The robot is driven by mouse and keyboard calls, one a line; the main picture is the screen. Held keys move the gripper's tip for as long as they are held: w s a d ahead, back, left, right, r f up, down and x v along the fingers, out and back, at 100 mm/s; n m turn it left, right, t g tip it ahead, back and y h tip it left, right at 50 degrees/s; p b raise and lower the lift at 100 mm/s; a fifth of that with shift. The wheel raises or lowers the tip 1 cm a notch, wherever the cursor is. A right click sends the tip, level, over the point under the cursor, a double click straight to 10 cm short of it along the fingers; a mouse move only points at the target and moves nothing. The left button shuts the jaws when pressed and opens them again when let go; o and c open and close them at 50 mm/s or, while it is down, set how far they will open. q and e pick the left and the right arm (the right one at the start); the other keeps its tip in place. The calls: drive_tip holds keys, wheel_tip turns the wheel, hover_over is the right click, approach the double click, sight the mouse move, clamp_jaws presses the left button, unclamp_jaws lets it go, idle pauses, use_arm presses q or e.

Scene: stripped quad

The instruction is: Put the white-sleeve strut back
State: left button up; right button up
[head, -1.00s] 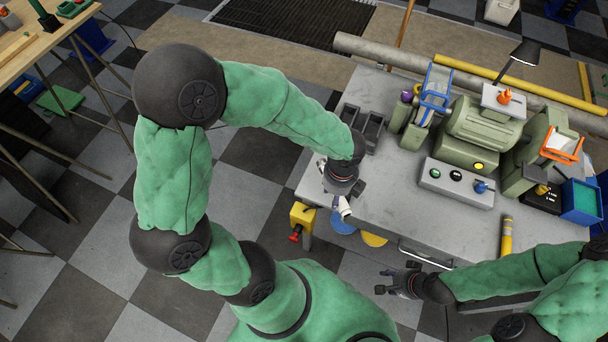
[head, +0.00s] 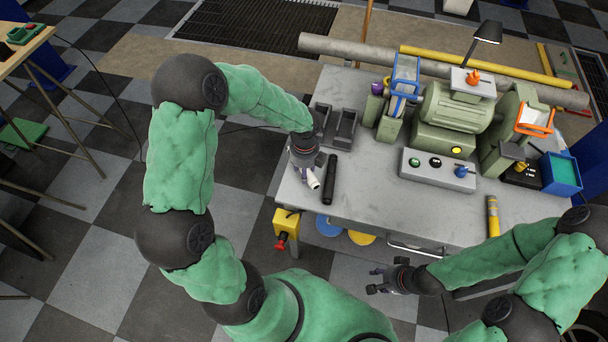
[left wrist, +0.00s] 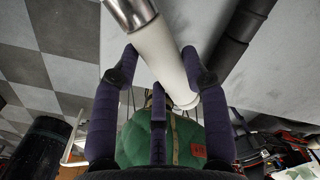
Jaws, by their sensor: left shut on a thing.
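The white-sleeve strut (left wrist: 160,50) is in my left gripper (left wrist: 155,80). In the left wrist view its white sleeve lies slanted between the purple-padded fingers, with a shiny metal part at the upper end. In the head view only its white end (head: 313,180) shows below my left gripper (head: 306,162), over the left part of the grey bench. A black strut (head: 329,178) lies on the bench just right of it; it also shows in the left wrist view (left wrist: 240,35). My right gripper (head: 381,281) is open and empty in front of the bench.
Two dark trays (head: 344,130) stand on the bench (head: 390,205) behind the left gripper. A green grinder (head: 450,108) and a grey button box (head: 437,170) stand to the right. A yellow tube (head: 492,215) lies at the front right. The bench's front middle is clear.

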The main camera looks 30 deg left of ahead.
use_arm(q)
drive_tip(key=shift+w+a+f+b, duration=0.15)
drive_tip(key=shift+f+b, duration=0.25)
drive_tip(key=shift+f, duration=0.5)
drive_tip(key=shift+w+a+f+b, duration=0.1)
drive_tip(key=shift+f+b, duration=0.25)
drive_tip(key=shift+f, duration=0.55)
drive_tip(key=shift+f, duration=0.2)
drive_tip(key=o, duration=1.2)
drive_tip(key=shift+c, duration=0.2)
wheel_tip(320, 180, up, 12)
drive_tip(key=p, duration=0.4)
drive_tip(key=shift+s+d+r, duration=0.15)
drive_tip(key=shift+r, duration=0.05)
